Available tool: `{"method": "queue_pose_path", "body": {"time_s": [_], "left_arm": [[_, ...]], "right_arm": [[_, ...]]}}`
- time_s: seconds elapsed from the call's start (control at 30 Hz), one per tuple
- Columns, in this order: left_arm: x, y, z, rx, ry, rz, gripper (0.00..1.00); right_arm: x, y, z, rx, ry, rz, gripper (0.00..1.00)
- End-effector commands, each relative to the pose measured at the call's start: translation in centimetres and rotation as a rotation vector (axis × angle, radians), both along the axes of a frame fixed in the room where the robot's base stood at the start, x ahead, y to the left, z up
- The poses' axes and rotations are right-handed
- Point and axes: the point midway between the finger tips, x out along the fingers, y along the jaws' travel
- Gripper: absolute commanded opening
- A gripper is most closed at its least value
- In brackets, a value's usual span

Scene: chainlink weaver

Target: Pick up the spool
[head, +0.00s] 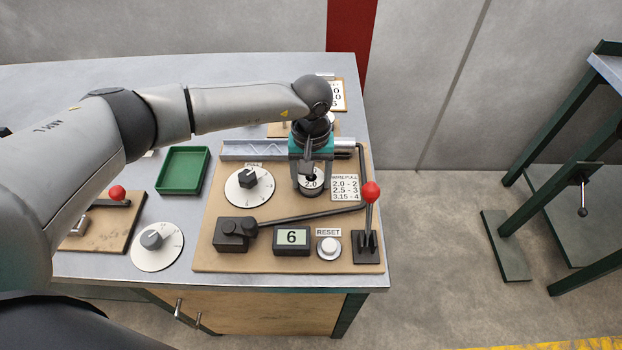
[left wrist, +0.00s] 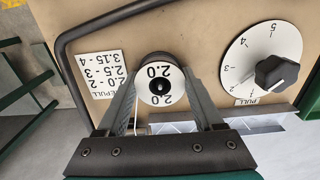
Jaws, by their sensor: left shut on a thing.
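The spool (left wrist: 160,84) has a white round label reading 2.0 and a dark rim. In the head view the spool (head: 311,182) is on the machine board, below my left gripper (head: 310,172). The gripper's two fingers lie on either side of the spool, and it is shut on it. In the left wrist view my left gripper (left wrist: 163,92) shows both fingers against the spool's sides. Whether the spool touches the board is hard to tell. My right gripper is not in view.
The board (head: 210,258) carries a dial (head: 248,187), a display reading 6 (head: 291,237), a reset button (head: 329,246), a red-knobbed lever (head: 371,192) and a bent black bar (head: 310,216). A green tray (head: 183,170) sits to the left. The table (head: 80,254) ends right of the board.

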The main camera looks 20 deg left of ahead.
Motion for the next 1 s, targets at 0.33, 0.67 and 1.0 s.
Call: {"method": "queue_pose_path", "body": {"time_s": [0.33,0.67,1.0], "left_arm": [[0.2,0.0,2.6,-0.002,-0.005,0.001,0.00],[0.2,0.0,10.2,-0.002,-0.008,-0.001,0.00],[0.1,0.0,18.0,-0.001,-0.004,-0.001,0.00]], "right_arm": [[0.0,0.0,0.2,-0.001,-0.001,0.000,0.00],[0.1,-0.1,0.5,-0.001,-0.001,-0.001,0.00],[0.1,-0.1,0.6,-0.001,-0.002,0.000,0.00]]}}
